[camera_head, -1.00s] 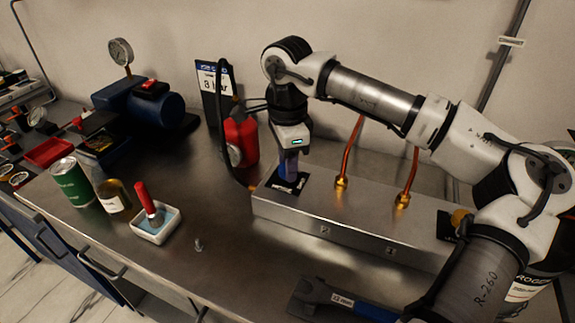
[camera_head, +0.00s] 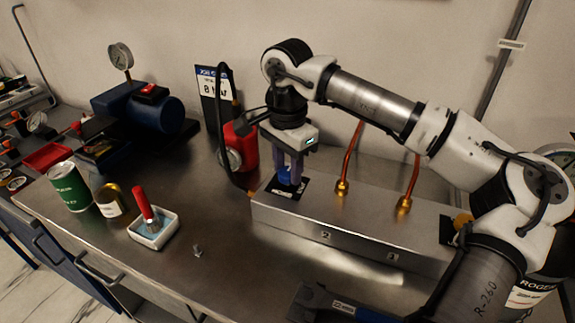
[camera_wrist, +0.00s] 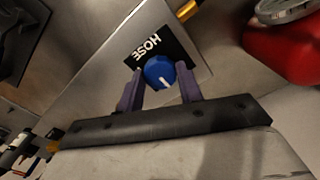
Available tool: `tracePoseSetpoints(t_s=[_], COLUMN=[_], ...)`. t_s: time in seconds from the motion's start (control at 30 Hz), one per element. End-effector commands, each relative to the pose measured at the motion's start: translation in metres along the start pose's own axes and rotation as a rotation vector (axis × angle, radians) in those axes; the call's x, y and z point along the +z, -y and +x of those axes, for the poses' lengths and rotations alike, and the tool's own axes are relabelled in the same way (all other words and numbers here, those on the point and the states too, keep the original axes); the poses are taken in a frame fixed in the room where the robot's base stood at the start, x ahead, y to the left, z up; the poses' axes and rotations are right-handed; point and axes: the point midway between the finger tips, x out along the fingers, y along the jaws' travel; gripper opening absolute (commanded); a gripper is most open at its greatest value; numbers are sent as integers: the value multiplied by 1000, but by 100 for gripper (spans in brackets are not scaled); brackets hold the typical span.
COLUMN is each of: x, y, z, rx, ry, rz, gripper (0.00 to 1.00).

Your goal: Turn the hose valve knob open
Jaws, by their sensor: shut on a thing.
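The hose valve knob is blue with a white pointer line, and sits on a black label reading HOSE on the metal manifold box. In the wrist view the knob (camera_wrist: 159,71) is between my two purple fingers, and the label (camera_wrist: 150,47) shows beyond it. In the head view my gripper (camera_head: 291,182) points straight down over the left end of the manifold (camera_head: 335,222), shut on the knob (camera_head: 285,175), which is partly hidden by the fingers. In the wrist view my gripper (camera_wrist: 160,88) has a finger on each side of the knob.
A red container with a round gauge (camera_head: 240,147) and a black hose stand just left of the manifold. Copper pipes (camera_head: 351,155) rise from the manifold to the right. A white dish (camera_head: 155,235) with a red-handled tool and a can (camera_head: 69,187) stand on the bench at left.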

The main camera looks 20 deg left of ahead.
Motion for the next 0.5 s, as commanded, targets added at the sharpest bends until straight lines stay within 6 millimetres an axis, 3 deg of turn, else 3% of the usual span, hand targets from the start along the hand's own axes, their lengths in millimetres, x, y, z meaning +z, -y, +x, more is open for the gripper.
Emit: tracePoseSetpoints(t_s=[0.2,0.23,0.4,0.5], x=[0,0,0,0], y=[0,0,0,0], z=[-1,-1,-1,0], rx=[-3,-3,-2,-1], ry=[-1,-2,-1,-1], rz=[-1,-1,0,0], gripper=[13,37,58,58])
